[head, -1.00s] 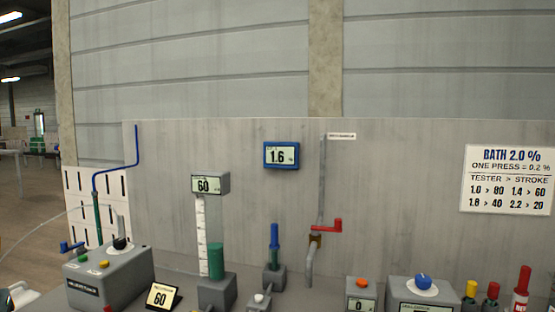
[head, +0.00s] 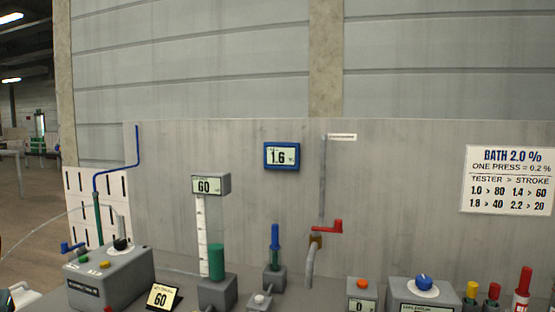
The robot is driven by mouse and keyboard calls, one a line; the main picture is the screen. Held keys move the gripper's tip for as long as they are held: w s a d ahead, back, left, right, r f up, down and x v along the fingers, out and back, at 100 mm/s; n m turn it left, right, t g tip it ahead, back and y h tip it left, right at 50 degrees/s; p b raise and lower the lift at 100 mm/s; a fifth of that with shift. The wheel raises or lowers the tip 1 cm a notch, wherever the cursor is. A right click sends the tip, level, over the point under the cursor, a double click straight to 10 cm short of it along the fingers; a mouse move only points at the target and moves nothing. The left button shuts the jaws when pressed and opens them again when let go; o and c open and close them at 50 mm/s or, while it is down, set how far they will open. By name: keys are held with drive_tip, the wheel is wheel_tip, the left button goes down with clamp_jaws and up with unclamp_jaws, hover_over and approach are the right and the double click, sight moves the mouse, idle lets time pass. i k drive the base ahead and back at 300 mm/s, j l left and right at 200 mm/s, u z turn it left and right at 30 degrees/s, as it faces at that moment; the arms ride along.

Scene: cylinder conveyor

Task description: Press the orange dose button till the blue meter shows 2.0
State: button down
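The blue meter (head: 281,156) hangs on the grey back panel and reads 1.6. The orange dose button (head: 362,284) sits on top of a small grey box (head: 361,299) at the lower middle right. The display on that box reads 0. The button stands clear, with nothing touching it. My gripper is not in view.
A sign (head: 508,180) says bath 2.0 %, one press = 0.2 %. A box with a blue knob (head: 424,282) stands right of the button. A red-handled valve (head: 327,227) and a blue-topped cylinder (head: 275,240) stand left of it.

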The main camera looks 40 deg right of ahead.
sight(362, 283)
drive_tip(key=k+l+z, duration=0.5)
drive_tip(key=k+l, duration=0.45)
drive_tip(key=i, duration=0.5)
